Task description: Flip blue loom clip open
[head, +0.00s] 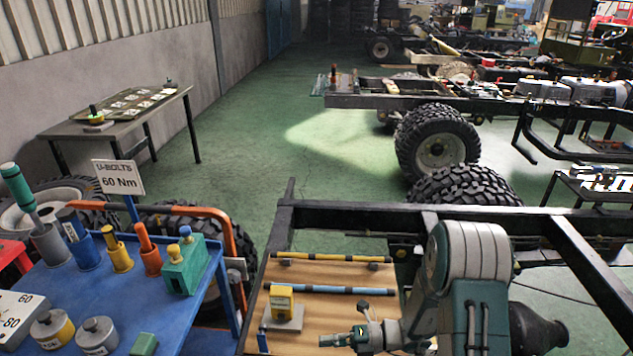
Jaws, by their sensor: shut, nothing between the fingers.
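My arm covers the right side of the board.
A yellow block (281,302) on a grey base stands left of my gripper. The board (340,273) sits within a dark chassis frame (370,217). A blue bench (120,300) with tools, sockets and a U-bolts sign (119,178) is at left.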

